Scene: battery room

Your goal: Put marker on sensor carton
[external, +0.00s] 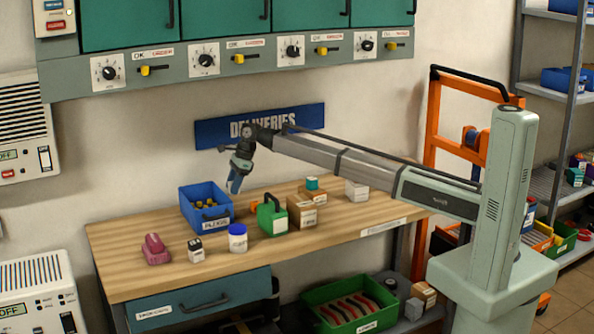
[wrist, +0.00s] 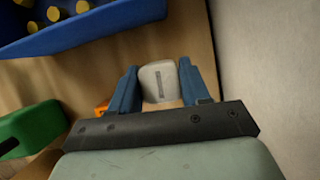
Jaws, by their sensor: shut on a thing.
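My gripper (external: 235,184) hangs in the air above the back of the workbench, beside the blue bin. In the wrist view my gripper (wrist: 160,84) is shut on a pale grey-white block (wrist: 158,74) with a dark stripe. I cannot tell whether this block is the marker, and it does not show clearly in the external view. Brown cartons (external: 302,214) stand right of the green canister, with a small teal-topped box (external: 312,184) there. A white carton (external: 357,190) stands farther right. Their labels are too small to read, so I cannot tell which is the sensor carton.
The blue bin (external: 206,210) holds several yellow-topped things. The green canister (external: 272,217), an orange thing (wrist: 101,108), a blue-lidded jar (external: 238,238), a small white box (external: 196,252) and a pink thing (external: 155,249) stand on the workbench (external: 125,275). The wall is close behind.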

